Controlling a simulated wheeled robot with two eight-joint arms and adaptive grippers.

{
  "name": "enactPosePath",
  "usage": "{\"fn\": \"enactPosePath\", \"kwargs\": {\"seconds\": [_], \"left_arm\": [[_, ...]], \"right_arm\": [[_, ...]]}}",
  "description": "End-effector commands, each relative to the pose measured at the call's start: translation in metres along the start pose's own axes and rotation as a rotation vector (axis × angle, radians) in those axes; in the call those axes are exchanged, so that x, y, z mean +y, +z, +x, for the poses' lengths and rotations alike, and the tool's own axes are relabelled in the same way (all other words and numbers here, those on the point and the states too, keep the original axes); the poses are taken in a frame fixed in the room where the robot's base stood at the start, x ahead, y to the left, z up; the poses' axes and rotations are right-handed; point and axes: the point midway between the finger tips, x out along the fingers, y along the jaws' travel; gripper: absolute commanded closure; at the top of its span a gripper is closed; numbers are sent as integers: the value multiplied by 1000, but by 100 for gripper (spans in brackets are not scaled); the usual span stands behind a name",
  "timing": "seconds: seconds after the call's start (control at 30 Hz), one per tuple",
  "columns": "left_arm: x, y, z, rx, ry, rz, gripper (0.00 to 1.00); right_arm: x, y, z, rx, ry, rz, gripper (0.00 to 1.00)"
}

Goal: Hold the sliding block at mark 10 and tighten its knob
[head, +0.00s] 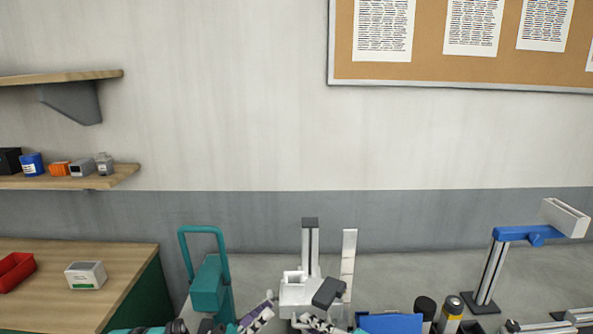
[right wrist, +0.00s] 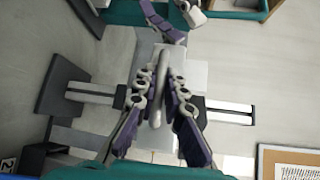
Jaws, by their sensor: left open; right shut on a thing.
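The white sliding block (head: 296,286) sits low on an upright slotted rail (head: 311,250). It also shows behind my fingers in the right wrist view (right wrist: 193,74). My right gripper (right wrist: 161,78) is shut on a narrow pale part that looks to belong to the block. In the head view, my right gripper (head: 318,324) is low in front of the block and partly cut off. My left gripper (head: 258,318) is open, just left of the block, and also shows at the top of the right wrist view (right wrist: 178,18). I cannot make out the knob or mark 10.
A pale upright strip (head: 348,262) stands right of the rail. A blue-armed stand (head: 490,270), a yellow-banded dark cylinder (head: 451,310) and a dark cylinder (head: 425,306) are at the right. A wooden-topped bench (head: 110,270) with a red tray (head: 14,270) and a white box (head: 86,275) is at the left.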

Motion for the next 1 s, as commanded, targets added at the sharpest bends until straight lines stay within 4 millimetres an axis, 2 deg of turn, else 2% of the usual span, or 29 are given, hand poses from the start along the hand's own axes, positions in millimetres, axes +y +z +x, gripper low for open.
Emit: {"fn": "enactPosePath", "kwargs": {"seconds": [0.03, 0.33, 1.0], "left_arm": [[-1, -2, -11, 2, -11, 9, 50], [13, -7, -23, 1, -9, 7, 50], [31, -42, 13, 1, -7, 6, 50]], "right_arm": [[3, -1, -2, 5, -1, 0, 100], [1, -2, -1, 6, -1, 1, 100], [0, -2, 0, 5, -2, 1, 100]]}}
